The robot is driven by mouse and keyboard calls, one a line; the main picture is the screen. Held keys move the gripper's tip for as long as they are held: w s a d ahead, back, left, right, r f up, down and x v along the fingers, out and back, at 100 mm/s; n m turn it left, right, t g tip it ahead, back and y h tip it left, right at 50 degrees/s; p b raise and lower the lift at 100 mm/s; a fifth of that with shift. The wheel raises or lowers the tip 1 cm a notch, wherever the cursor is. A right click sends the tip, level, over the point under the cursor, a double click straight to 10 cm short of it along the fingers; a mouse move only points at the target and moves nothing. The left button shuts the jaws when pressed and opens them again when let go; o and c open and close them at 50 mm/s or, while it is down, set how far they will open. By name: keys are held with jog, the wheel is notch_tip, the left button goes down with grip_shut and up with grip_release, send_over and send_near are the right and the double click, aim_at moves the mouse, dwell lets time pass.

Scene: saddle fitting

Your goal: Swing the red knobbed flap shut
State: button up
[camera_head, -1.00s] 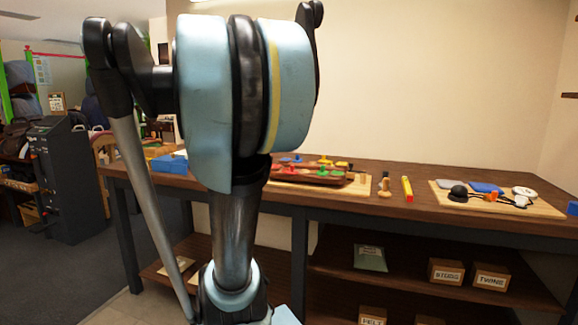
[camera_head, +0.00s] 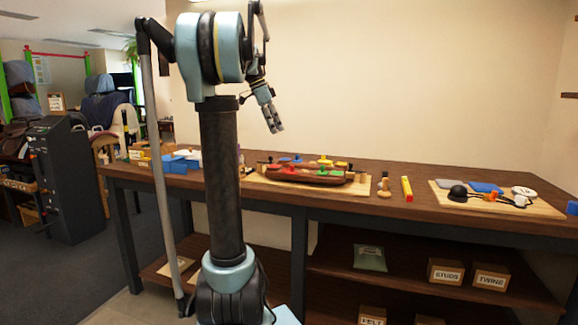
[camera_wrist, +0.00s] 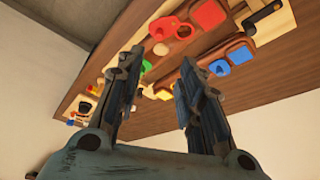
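The dark brown saddle fitting (camera_head: 318,176) lies on a pale board on the workbench, with red, green, blue and yellow parts on it. In the head view a small red part (camera_head: 280,168) shows at its left. In the wrist view a red piece with a round form (camera_wrist: 162,28) and a second red piece (camera_wrist: 208,14) show beyond the fingers. I cannot tell which is the flap's knob, or how far the flap stands open. My gripper (camera_head: 277,127) hangs above the fitting, apart from it. In the wrist view its two fingers (camera_wrist: 156,72) are spread with nothing between them.
The workbench (camera_head: 455,212) runs along the wall. Right of the fitting stand a wooden-handled tool (camera_head: 384,187) and a yellow-red bar (camera_head: 407,189). Farther right is a board (camera_head: 540,208) with a black dome and cables. Blue boxes (camera_head: 175,163) stand at the left.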

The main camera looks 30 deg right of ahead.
jog(key=x, duration=1.7)
jog(key=shift+a, duration=0.15)
